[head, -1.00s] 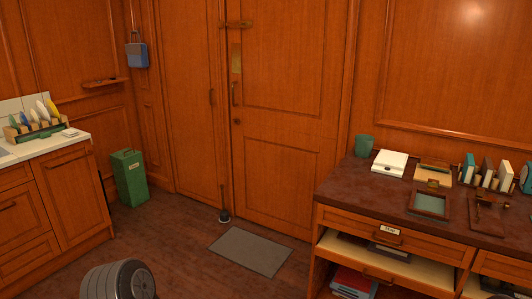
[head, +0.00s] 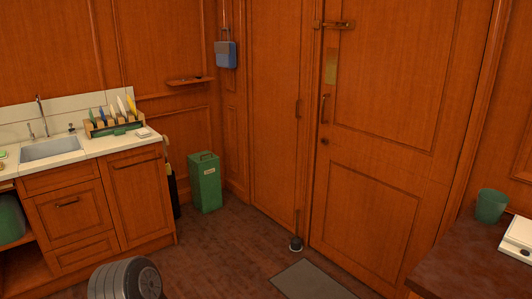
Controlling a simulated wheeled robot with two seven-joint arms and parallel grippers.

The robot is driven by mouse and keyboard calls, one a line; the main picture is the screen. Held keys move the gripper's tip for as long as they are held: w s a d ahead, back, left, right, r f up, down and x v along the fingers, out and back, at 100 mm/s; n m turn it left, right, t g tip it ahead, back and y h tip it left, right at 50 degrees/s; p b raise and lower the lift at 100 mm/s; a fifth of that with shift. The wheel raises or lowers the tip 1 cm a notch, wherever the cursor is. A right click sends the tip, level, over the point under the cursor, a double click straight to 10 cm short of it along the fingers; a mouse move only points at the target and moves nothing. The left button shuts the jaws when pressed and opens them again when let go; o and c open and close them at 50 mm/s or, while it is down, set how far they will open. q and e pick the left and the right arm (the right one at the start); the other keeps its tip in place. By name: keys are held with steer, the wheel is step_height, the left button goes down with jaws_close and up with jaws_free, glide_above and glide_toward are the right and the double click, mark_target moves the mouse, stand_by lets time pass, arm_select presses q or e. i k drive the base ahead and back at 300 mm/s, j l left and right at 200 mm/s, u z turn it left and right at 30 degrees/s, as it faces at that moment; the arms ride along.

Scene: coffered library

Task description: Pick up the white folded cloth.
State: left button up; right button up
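A small flat white item (head: 144,133) lies on the pale counter (head: 110,147) at the left, just right of the rack. It may be the white folded cloth, but it is too small to be sure. A larger flat white object (head: 519,235) lies on the dark desk top at the right, cut by the picture edge; I cannot tell that it is cloth. Neither of my grippers shows in the head view.
The counter holds a sink (head: 52,149) and a rack (head: 112,126) with several colourful upright items. A green bin (head: 205,183) stands on the floor by the wall. A green cup (head: 491,206) stands on the desk (head: 465,262). A grey mat (head: 312,281) lies before the door.

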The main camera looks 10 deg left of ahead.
mark_target(142, 133)
steer(key=i+j+u, duration=0.15)
steer(key=i+u, duration=0.35)
steer(key=i, duration=0.25)
steer(key=i+l+u, duration=0.1)
steer(key=i+u, duration=0.4)
steer(key=i, duration=0.2)
steer(key=i+j+z, duration=0.1)
steer(key=i+z, duration=0.3)
steer(key=i, duration=1.15)
steer(key=i+l+u, duration=0.15)
steer(key=i, duration=0.25)
steer(key=i+l+u, duration=0.1)
steer(key=i, duration=0.25)
steer(key=i+l+u, duration=0.15)
steer(key=i+l, duration=0.15)
steer(key=i, duration=0.05)
